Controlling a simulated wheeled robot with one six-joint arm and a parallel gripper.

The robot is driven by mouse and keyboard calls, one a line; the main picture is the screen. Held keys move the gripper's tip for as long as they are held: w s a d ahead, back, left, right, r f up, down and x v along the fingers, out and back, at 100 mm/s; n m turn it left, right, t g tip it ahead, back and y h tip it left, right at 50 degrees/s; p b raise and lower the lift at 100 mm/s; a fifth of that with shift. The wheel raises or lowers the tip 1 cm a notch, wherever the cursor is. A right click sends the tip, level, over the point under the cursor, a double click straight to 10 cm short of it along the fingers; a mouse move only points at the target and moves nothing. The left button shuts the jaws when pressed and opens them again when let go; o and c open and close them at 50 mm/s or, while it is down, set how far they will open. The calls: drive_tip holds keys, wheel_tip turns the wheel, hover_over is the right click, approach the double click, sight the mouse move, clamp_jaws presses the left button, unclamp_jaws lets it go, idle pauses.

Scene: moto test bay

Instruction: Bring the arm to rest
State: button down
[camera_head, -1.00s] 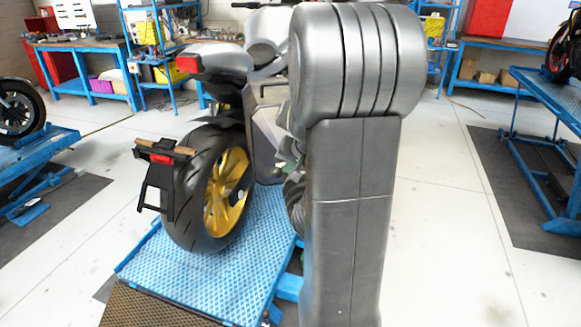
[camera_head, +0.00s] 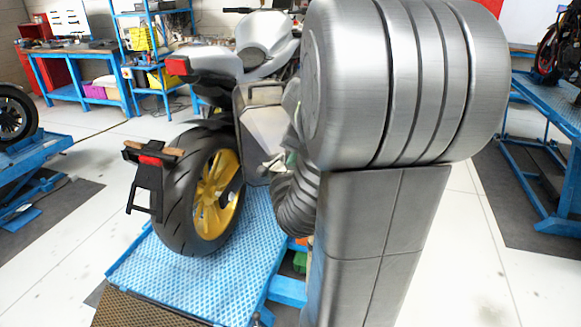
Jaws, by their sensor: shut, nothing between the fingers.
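My arm's large grey links fill the middle and right of the head view, close to the camera. The rounded joint with dark grooves stands at the top, above a thick upright link. My gripper does not show; the arm may hide it. A motorcycle (camera_head: 270,35) with a silver tank stands to the left of the arm, its rear wheel (camera_head: 207,195) with a yellow rim toward me. The arm covers part of the motorcycle's right side, and I cannot tell whether they touch.
The motorcycle stands on a blue lift platform (camera_head: 205,265) with a brown ramp (camera_head: 140,308) at its near end. Blue workbenches (camera_head: 75,52) and a shelf (camera_head: 160,90) line the back. Another blue lift (camera_head: 545,100) stands right. Pale floor (camera_head: 460,255) is open between.

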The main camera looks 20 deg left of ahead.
drive_tip(key=shift+a+v, duration=0.2)
drive_tip(key=shift+v, duration=1.1)
drive_tip(key=shift+s, duration=0.1)
